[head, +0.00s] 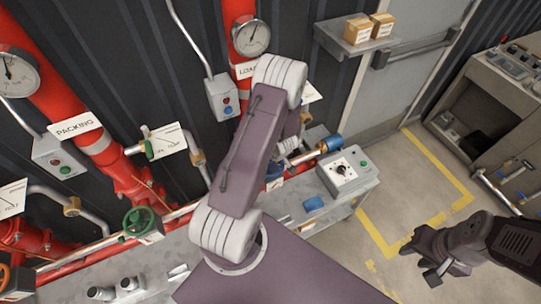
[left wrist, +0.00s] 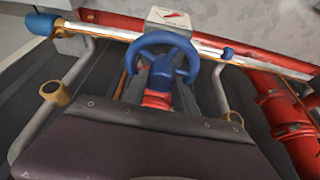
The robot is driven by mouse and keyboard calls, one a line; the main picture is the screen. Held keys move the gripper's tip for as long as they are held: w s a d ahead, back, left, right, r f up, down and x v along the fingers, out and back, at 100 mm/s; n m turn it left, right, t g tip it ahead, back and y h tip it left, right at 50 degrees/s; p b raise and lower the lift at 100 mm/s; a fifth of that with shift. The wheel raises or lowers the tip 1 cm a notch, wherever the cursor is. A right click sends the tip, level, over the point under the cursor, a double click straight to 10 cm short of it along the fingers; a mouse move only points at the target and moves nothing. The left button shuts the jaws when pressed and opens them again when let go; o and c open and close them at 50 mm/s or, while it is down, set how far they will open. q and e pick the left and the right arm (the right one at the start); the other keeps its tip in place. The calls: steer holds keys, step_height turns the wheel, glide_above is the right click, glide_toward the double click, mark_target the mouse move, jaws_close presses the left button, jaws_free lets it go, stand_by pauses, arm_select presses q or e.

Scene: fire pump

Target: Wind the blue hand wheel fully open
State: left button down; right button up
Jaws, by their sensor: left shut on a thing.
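The blue hand wheel (left wrist: 165,58) faces me in the left wrist view, on a red valve body. In the head view my left arm covers most of it, and only a blue piece (head: 275,183) shows beside the arm. My left gripper (left wrist: 158,108) is at the wheel, shut on it.
A green wheel (head: 140,221) sits on the pipe to the left. A grey control box (head: 342,172) stands on the bench at right. A pipe with a blue end cap (head: 331,143) runs behind my arm. The yellow-marked floor (head: 415,190) is clear.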

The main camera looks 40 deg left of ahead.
arm_select(q)
steer(key=shift+r+n+g+y+p, duration=0.2)
steer(key=shift+n+p, duration=0.45)
steer(key=shift+p, duration=0.6)
steer(key=shift+r+n+g+y+p, duration=0.1)
steer(key=shift+n+g+p, duration=0.2)
steer(key=shift+n+p, duration=0.65)
steer(key=shift+f+p, duration=0.15)
steer(key=shift+p, duration=0.65)
steer(key=shift+f, duration=0.15)
